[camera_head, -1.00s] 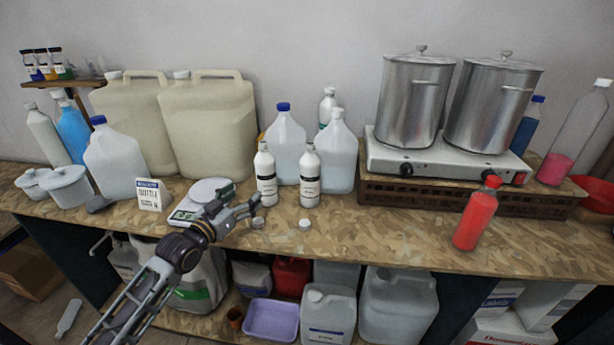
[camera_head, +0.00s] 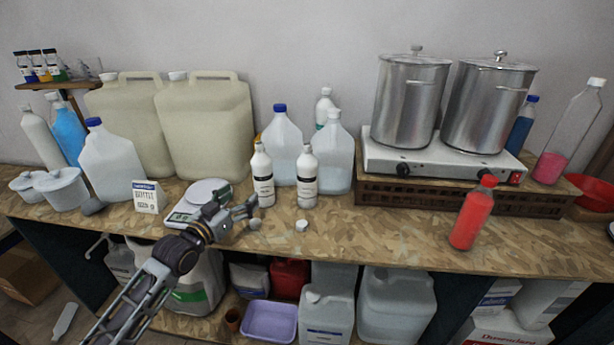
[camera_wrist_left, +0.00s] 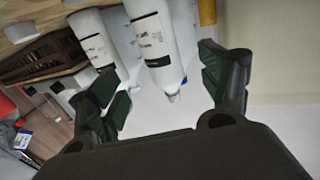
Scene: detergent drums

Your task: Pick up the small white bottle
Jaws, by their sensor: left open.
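Two small white bottles with dark printed labels stand side by side on the bench in the head view: a left one (camera_head: 263,177) and a right one (camera_head: 307,172). My left gripper (camera_head: 238,204) is open and empty, just left of and in front of the left bottle. In the left wrist view, the left bottle (camera_wrist_left: 153,43) appears between the open fingers (camera_wrist_left: 160,88), its narrow tip pointing down the picture. The right bottle (camera_wrist_left: 93,38) shows beside it, partly behind a finger. I cannot tell the exact gap. My right gripper is not in view.
A white scale (camera_head: 205,190) lies beside my left gripper. Large jugs (camera_head: 283,146) stand close behind the bottles. A burner with two steel pots (camera_head: 410,103) and a red bottle (camera_head: 471,215) are to the right.

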